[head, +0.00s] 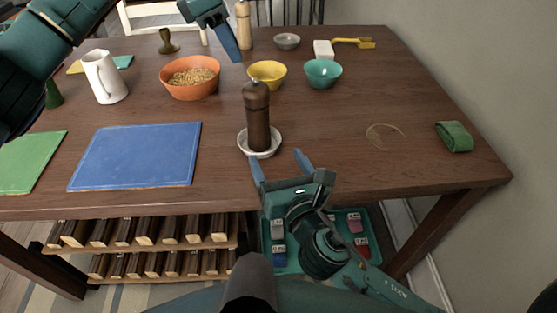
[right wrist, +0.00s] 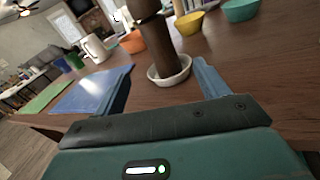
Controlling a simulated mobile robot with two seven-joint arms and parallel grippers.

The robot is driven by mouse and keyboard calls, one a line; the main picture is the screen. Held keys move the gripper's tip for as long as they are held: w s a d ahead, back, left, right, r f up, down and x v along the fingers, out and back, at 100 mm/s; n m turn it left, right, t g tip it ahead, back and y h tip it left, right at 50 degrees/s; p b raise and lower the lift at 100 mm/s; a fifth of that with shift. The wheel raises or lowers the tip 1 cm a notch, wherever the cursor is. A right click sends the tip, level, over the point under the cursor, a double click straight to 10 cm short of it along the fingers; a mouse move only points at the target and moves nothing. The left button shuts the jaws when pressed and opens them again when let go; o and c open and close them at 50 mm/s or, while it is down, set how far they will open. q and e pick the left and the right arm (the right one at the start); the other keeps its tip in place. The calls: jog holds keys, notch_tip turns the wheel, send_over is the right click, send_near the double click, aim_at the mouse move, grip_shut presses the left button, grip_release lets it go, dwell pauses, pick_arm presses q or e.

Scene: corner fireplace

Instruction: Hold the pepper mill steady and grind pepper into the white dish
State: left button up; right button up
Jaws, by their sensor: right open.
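The dark brown pepper mill (head: 257,115) stands upright in the white dish (head: 243,142) near the table's front edge. In the right wrist view the mill's lower body (right wrist: 157,45) and the dish (right wrist: 183,73) show between my fingers, the mill's top cut off. My right gripper (head: 279,163) is open and empty at the front edge, just short of the dish, its fingers pointing toward it. My left gripper (head: 231,45) is above the far part of the table, behind the mill and apart from it. Only one finger shows clearly, so its opening is unclear.
An orange bowl (head: 190,92), yellow bowl (head: 268,84) and teal bowl (head: 322,84) stand behind the mill. A white pitcher (head: 104,79) and blue mat (head: 137,155) are to the left. A green rolled cloth (head: 454,137) lies right. The table right of the dish is mostly clear.

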aim_at(262, 127)
jog(key=shift+w+a+r+n, duration=0.1)
jog(key=shift+w+r+n, duration=0.2)
jog(key=shift+n, duration=0.4)
jog(key=x, duration=1.2)
jog(key=shift+w+a, duration=0.1)
jog(key=shift+w, duration=0.3)
